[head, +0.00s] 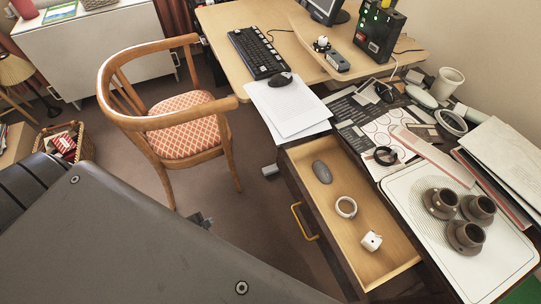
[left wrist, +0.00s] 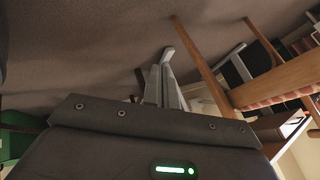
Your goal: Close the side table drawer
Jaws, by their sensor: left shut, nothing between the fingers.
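The side table drawer (head: 372,262) is pulled open, with its light wooden inside showing. A yellow handle (head: 304,222) is on its dark front, facing the chair. Inside lie a grey oval object (head: 321,172), a white ring (head: 346,207) and a small white block (head: 371,241). My left gripper (head: 203,221) shows only as a small tip past my dark arm, low over the floor, left of the handle and apart from it. In the left wrist view its pale fingers (left wrist: 167,78) are together and empty. My right gripper is not in view.
A wooden armchair (head: 180,118) with a patterned seat stands left of the drawer. The side table top holds papers (head: 288,106), brown cups (head: 466,237) on a white tray (head: 421,185), and other clutter. The desk (head: 238,22) is behind. Bare floor (head: 260,225) lies between chair and drawer.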

